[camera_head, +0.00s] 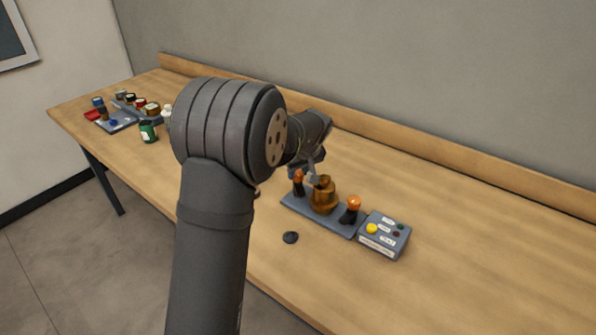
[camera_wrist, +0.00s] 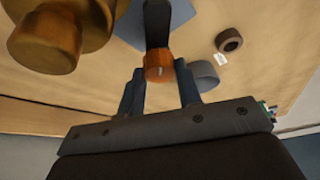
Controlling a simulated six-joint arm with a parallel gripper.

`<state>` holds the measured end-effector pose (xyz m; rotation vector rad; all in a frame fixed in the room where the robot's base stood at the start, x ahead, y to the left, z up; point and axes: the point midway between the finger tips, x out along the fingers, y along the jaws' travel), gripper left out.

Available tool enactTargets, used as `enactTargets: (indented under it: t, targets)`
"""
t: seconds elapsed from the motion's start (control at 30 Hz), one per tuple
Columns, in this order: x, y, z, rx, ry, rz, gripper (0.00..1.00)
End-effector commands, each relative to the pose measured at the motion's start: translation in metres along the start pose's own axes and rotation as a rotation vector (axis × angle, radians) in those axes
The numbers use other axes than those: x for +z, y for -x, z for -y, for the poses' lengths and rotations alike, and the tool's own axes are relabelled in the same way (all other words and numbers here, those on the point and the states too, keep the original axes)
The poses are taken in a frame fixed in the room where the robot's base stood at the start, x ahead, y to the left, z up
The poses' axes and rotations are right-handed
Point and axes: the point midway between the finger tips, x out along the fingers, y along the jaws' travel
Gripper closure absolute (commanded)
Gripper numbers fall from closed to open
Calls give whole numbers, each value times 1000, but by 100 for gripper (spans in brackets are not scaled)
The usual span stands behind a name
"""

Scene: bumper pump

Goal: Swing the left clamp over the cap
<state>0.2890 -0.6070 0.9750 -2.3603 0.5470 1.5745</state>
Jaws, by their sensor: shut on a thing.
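The left clamp has an orange knob (camera_head: 298,176) on a dark arm and stands at the left end of a blue-grey base plate (camera_head: 335,222). My gripper (camera_head: 306,170) is shut on the clamp's orange knob, which shows between the fingers (camera_wrist: 160,88) in the wrist view (camera_wrist: 158,68). The brown, amber-toned capped body (camera_head: 323,197) stands mid-plate, just right of the left clamp. It also shows large at the upper left of the wrist view (camera_wrist: 52,38). The right clamp (camera_head: 352,206), also orange-knobbed, stands beyond it. Whether the left clamp overlaps the cap cannot be told.
A grey control box (camera_head: 385,236) with a yellow button adjoins the plate on the right. A small dark object (camera_head: 290,237) lies in front. Several bottles and a tray (camera_head: 120,125) stand at the far left. A wooden ledge (camera_head: 420,155) runs along the wall.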

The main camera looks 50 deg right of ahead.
Motion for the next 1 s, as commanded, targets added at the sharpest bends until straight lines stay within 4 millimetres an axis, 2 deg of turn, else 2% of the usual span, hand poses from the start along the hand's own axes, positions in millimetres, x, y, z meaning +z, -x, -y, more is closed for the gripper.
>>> enactTargets:
  t: [0.6,1.0]
  targets:
    - [0,-1,-4,-208,499,2,91]
    - [-1,-1,-5,-272,656,3,91]
